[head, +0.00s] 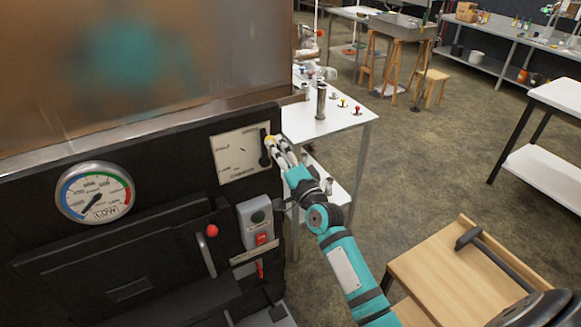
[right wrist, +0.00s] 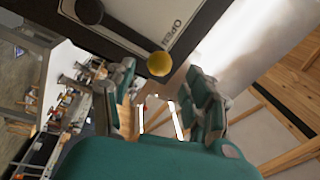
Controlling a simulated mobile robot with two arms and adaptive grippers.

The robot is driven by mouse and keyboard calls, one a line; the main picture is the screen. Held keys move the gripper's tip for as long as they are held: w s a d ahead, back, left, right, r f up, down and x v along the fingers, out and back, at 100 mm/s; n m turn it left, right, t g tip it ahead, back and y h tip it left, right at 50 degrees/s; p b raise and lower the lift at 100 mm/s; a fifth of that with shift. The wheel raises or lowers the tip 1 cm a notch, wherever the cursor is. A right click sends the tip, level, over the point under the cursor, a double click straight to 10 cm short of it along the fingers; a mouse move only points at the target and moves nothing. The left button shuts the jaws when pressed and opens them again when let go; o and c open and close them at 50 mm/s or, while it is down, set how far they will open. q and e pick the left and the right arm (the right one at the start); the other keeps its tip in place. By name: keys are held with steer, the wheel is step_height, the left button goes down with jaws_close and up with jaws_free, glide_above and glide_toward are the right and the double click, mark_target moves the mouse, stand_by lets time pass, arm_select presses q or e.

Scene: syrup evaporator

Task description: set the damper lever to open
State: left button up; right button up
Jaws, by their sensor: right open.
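The damper plate (head: 229,158) is a pale panel with printed words on the black front of the evaporator. A dark lever (head: 264,153) stands at its right edge, with a yellow knob (head: 270,141) near its top. The right wrist view shows the yellow knob (right wrist: 159,63) close to the printed word OPEN. My right gripper (head: 283,150) is open beside the lever. In the right wrist view, the knob lies just ahead of the gap between the open fingers (right wrist: 160,100). I cannot tell whether a finger touches it. My left gripper is out of view.
A round gauge (head: 94,192) marked LOW and a switch box (head: 259,225) with a red switch are on the black front. A white table (head: 325,117) stands just beyond my right gripper. A wooden piece of furniture (head: 440,270) is at lower right.

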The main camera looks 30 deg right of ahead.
steer(key=s+f, duration=0.1)
steer(key=s, duration=0.6)
steer(key=shift+s, duration=0.15)
steer(key=shift+d+f, duration=0.1)
step_height(320, 180, down, 22)
steer(key=s+a+n+g, duration=0.2)
steer(key=n+g, duration=0.2)
steer(key=g, duration=0.1)
steer(key=s+a+f+n+g, duration=0.1)
steer(key=s+f+n+g, duration=0.1)
steer(key=s+f, duration=0.5)
steer(key=s+a+f+n+g, duration=0.1)
steer(key=s+f+n+g, duration=0.15)
steer(key=f, duration=0.75)
steer(key=s+f+n+g, duration=0.3)
steer(key=s+f+g, duration=0.1)
steer(key=s+f, duration=1)
steer(key=s+f+n+g, duration=0.2)
steer(key=s+f, duration=0.1)
steer(key=s, duration=0.9)
steer(key=s+f+n+g, duration=0.3)
steer(key=s+f, duration=0.1)
steer(key=s, duration=0.7)
steer(key=shift+s+f+h, duration=0.2)
steer(key=shift+s+h, duration=0.1)
steer(key=shift+s, duration=0.1)
